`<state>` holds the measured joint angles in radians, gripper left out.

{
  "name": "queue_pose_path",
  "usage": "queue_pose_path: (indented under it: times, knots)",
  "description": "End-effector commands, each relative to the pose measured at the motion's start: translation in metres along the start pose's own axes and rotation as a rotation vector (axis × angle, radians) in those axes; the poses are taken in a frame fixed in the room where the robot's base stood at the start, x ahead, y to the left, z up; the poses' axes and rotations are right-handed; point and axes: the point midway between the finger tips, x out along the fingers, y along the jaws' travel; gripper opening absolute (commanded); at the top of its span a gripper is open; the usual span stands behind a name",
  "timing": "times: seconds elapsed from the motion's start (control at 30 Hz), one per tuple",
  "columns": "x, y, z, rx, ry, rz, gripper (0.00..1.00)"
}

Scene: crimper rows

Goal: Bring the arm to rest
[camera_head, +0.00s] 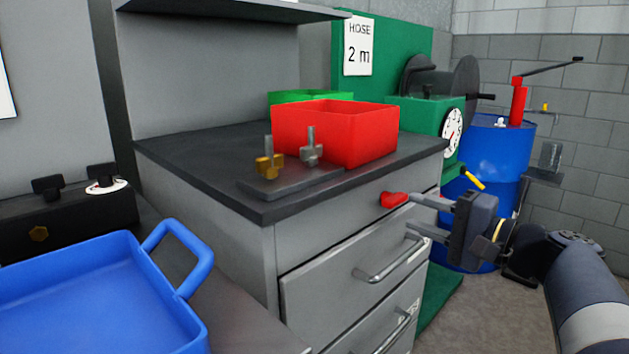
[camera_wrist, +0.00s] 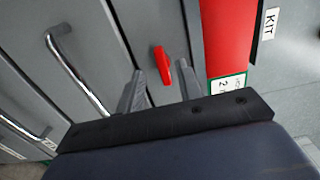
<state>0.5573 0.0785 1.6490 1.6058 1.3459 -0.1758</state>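My gripper (camera_head: 409,212) is on the right in the head view, in front of the grey drawer cabinet (camera_head: 330,246), with its fingers pointing left toward it. The fingers are apart and nothing shows held in them; the wrist view also shows the gripper (camera_wrist: 160,78) open. A small red handle-like piece (camera_head: 393,199) lies just beyond the upper fingertip in the head view. In the wrist view the red piece (camera_wrist: 162,65) shows between and ahead of the fingertips, against the cabinet's grey face. I cannot tell whether a finger touches it.
Drawer handles (camera_head: 385,262) stick out close to my gripper. On the cabinet top are a red bin (camera_head: 345,135), a green bin (camera_head: 300,96) and a plate with two fittings (camera_head: 285,182). A blue tray (camera_head: 75,300) is front left, a blue drum (camera_head: 490,150) behind my arm.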

Motion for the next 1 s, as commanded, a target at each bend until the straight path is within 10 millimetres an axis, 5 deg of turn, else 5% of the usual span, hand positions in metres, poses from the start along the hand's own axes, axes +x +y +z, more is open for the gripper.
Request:
queue_pose_path:
  times: [0.3, 1.0]
  knots:
    - [0.052, -0.001, 0.001, 0.007, -0.003, -0.002, 0.35]
    - [0.048, -0.011, -0.002, 0.443, 0.001, 0.000, 0.35]
